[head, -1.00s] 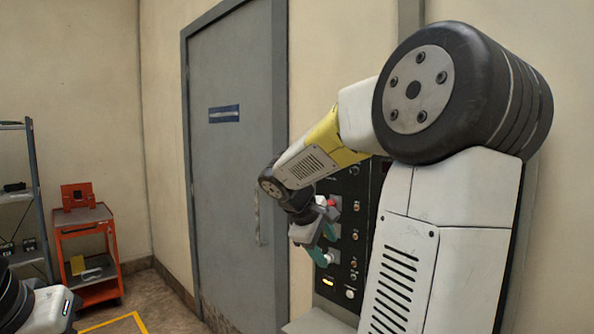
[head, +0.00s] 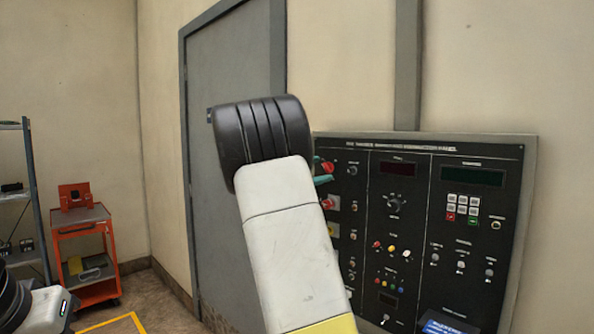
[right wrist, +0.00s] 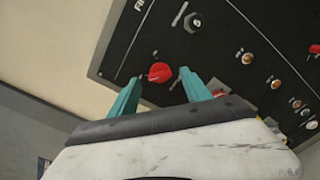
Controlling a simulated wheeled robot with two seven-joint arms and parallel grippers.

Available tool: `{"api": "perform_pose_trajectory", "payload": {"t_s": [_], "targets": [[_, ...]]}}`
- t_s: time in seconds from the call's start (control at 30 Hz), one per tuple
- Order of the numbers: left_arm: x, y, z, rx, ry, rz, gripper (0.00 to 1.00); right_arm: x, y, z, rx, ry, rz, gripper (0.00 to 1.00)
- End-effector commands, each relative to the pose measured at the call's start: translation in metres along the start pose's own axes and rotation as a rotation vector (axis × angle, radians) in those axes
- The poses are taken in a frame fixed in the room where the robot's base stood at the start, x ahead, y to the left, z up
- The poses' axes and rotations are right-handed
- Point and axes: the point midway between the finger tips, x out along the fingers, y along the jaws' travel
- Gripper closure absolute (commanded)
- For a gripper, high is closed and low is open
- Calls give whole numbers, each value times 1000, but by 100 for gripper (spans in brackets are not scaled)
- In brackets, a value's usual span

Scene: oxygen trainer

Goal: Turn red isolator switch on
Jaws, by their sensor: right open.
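A red knob (head: 327,167) sits at the upper left of the black control panel (head: 480,155) in the head view. In the right wrist view the red knob (right wrist: 160,72) lies between the two teal fingertips of my right gripper (right wrist: 160,80). The gripper is open, and its fingers seem short of the knob, with no visible contact. In the head view my arm hides most of the right gripper; only a teal finger (head: 323,180) shows. A second red knob (head: 332,202) sits below the first. The labels are too small to read. My left gripper is out of view.
The panel carries several other knobs, buttons, a keypad (head: 462,207) and dark displays close to the right gripper. A grey door (head: 232,210) is left of the panel. An orange cart (head: 85,240) and a shelf (head: 30,190) stand far left.

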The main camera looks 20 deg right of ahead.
Motion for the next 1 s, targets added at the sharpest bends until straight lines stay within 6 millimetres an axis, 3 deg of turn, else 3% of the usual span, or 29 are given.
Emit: {"api": "perform_pose_trajectory", "payload": {"t_s": [0.13,0.4,0.47,0.7,1.0], "targets": [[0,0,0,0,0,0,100,12,0,0,0,0,0,44],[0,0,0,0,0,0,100,14,0,0,0,1,0,44],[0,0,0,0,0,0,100,14,0,0,0,1,0,52],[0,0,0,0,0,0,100,13,0,0,0,1,0,99],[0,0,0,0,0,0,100,13,0,0,27,2,-1,100]]}}
